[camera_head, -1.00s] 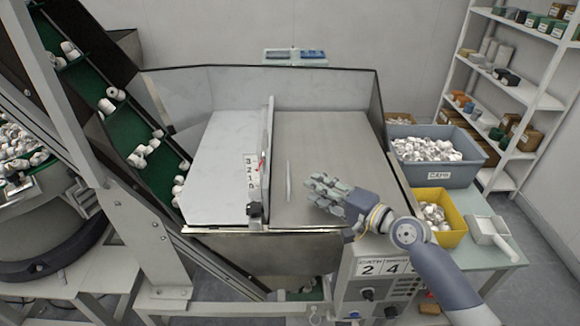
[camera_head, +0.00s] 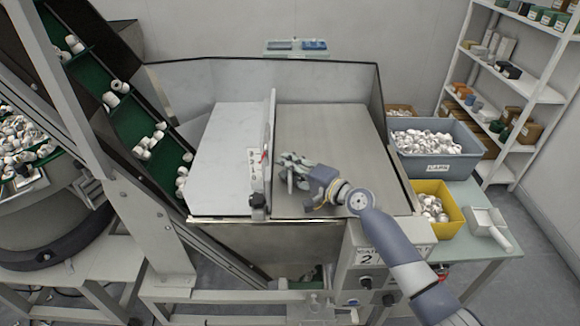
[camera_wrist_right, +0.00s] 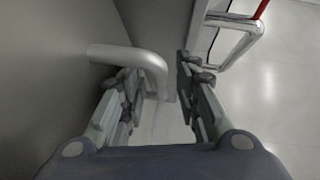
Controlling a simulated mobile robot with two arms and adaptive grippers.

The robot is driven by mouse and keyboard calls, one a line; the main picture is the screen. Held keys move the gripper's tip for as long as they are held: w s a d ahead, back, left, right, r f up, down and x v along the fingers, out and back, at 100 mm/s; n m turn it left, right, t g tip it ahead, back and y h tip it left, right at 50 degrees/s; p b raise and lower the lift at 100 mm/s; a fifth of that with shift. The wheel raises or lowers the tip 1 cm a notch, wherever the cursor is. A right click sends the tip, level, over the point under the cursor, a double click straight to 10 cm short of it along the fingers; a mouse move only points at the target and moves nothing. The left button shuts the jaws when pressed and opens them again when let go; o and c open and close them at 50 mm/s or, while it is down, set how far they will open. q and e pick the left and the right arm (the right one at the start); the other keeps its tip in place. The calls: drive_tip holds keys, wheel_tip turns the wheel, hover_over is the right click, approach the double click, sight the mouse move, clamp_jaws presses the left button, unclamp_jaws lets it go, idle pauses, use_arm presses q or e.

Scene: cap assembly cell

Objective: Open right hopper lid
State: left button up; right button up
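The right hopper lid (camera_head: 325,130) is a flat grey panel on the right half of the hopper; it lies closed. Its bar handle (camera_wrist_right: 135,57) shows in the right wrist view as a rounded metal bar, its bent end between the fingers. My right gripper (camera_head: 291,172) is over the left part of this lid and hides the handle in the head view. In the wrist view my right gripper (camera_wrist_right: 157,95) is open, its two fingers apart on either side of the handle's bent end. I cannot tell whether a finger touches it. My left gripper is not in view.
An upright divider (camera_head: 269,140) stands just left of my right gripper, with the pale left lid (camera_head: 222,150) beyond it. A grey bin (camera_head: 440,165) and a yellow bin (camera_head: 452,215) of white caps stand on the right. A green conveyor (camera_head: 135,115) rises at left.

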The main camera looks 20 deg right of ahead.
drive_tip(key=shift+c, duration=0.6)
drive_tip(key=c, duration=0.5)
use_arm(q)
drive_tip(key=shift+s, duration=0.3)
use_arm(e)
clamp_jaws()
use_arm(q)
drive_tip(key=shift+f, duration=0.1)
use_arm(e)
drive_tip(key=shift+r, duration=0.15)
